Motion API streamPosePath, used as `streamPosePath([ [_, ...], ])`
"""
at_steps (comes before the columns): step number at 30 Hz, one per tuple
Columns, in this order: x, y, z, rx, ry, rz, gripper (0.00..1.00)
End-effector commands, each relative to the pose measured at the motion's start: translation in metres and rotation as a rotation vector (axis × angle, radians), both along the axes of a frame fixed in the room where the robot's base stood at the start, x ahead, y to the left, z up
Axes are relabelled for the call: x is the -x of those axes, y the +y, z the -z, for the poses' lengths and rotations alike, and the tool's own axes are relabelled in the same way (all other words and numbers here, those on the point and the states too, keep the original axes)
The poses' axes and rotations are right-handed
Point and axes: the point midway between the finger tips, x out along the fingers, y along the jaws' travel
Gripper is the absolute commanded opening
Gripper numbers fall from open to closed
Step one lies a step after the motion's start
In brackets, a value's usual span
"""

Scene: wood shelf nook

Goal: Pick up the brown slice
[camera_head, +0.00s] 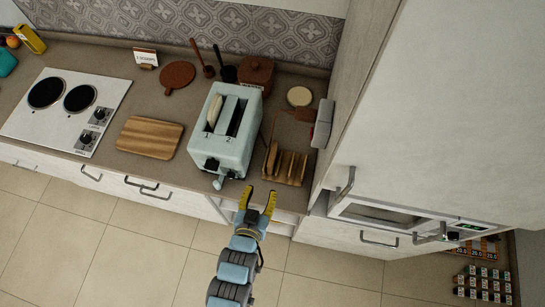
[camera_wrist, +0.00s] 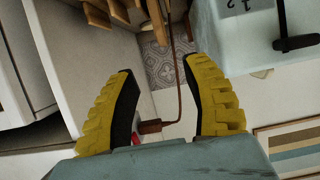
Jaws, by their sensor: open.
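A wooden rack (camera_head: 270,179) with several upright brown slices or slats (camera_head: 291,165) stands on the counter right of the toaster. At this size I cannot tell which piece is the brown slice. Brown pieces (camera_wrist: 155,16) also show at the top left of the wrist view, cut off by the edge. The pale blue toaster (camera_head: 222,150) holds a light slice (camera_head: 215,110) in its left slot. My gripper (camera_head: 260,193) is open and empty, in front of the counter edge, just below the rack in the picture. Its yellow fingers (camera_wrist: 162,75) are spread in the wrist view.
A tall cabinet (camera_head: 430,110) bounds the right side. A wooden board (camera_head: 150,137) and a stove (camera_head: 65,110) lie left of the toaster. The floor in front is clear.

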Motion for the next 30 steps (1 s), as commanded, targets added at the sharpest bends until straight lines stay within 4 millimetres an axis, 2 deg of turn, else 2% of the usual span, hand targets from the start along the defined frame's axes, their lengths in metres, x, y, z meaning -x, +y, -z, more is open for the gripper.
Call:
streamPosePath([
  [20,-0.044,-0.011,0.017,0.004,-0.004,0.000,0.49],
  [30,-0.075,-0.016,0.028,0.003,-0.006,-0.002,0.49],
])
